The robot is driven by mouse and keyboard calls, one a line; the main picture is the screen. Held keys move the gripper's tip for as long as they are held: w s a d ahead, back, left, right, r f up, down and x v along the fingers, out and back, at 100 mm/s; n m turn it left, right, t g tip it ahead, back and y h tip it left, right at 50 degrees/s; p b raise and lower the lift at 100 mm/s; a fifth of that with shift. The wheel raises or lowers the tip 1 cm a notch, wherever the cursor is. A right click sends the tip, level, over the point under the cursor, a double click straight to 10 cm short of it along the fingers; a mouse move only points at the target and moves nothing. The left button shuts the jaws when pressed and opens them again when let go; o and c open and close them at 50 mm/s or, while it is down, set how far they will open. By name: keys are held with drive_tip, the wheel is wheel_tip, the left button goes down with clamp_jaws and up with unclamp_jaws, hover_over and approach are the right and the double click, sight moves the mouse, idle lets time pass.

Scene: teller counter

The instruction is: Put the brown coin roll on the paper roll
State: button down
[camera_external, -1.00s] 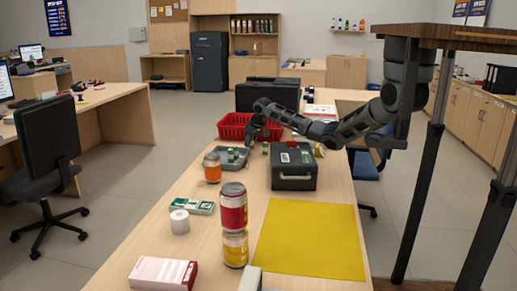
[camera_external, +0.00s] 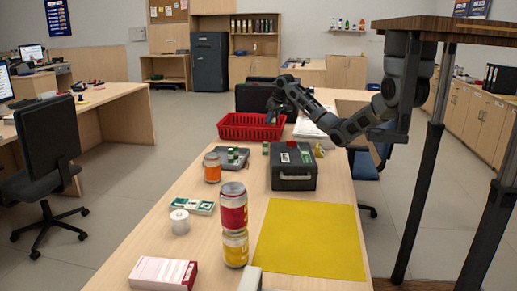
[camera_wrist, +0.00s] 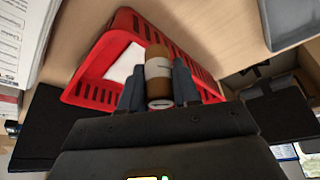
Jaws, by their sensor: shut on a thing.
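The brown coin roll (camera_wrist: 158,68), with a pale band around it, is held between the two dark fingers of my gripper (camera_wrist: 158,88) in the wrist view. In the external view my gripper (camera_external: 272,117) is over the right part of the red basket, and the coin roll cannot be made out there. The paper roll (camera_external: 180,222) is white and stands upright on the near left of the counter, well apart from my gripper.
The red basket (camera_external: 236,129) is below my gripper; a white item (camera_wrist: 125,65) lies in it.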

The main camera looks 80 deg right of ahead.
drive_tip(key=w+a+r+n+y+p, duration=0.15)
drive_tip(key=w+a, duration=0.35)
drive_tip(key=a, duration=0.6)
drive_tip(key=w+a+r+n+p, duration=0.1)
drive_tip(key=w+a+n+p, duration=0.1)
drive_tip(key=w+a, duration=0.65)
drive_tip(key=w+a+r+n+y+p, duration=0.1)
drive_tip(key=w+a+n+p, duration=0.15)
drive_tip(key=a, duration=1.05)
drive_tip(key=n+y+p, duration=0.1)
drive_tip(key=n+p, duration=0.3)
drive_tip(key=p, duration=0.1)
hover_over(172, 215)
drive_tip(key=s+d, duration=0.1)
drive_tip(key=s, duration=0.1)
wheel_tip(172, 215, down, 4)
drive_tip(key=shift+w+d, duration=0.1)
drive_tip(key=shift+w, duration=0.05)
drive_tip(key=shift+w+a+f+t, duration=0.1)
drive_tip(key=shift+a+f+t, duration=0.1)
drive_tip(key=shift+t, duration=0.1)
drive_tip(key=shift+f, duration=0.25)
drive_tip(key=shift+a+f, duration=0.1)
drive_tip(key=shift+f, duration=1.65)
drive_tip(key=shift+f, duration=0.15)
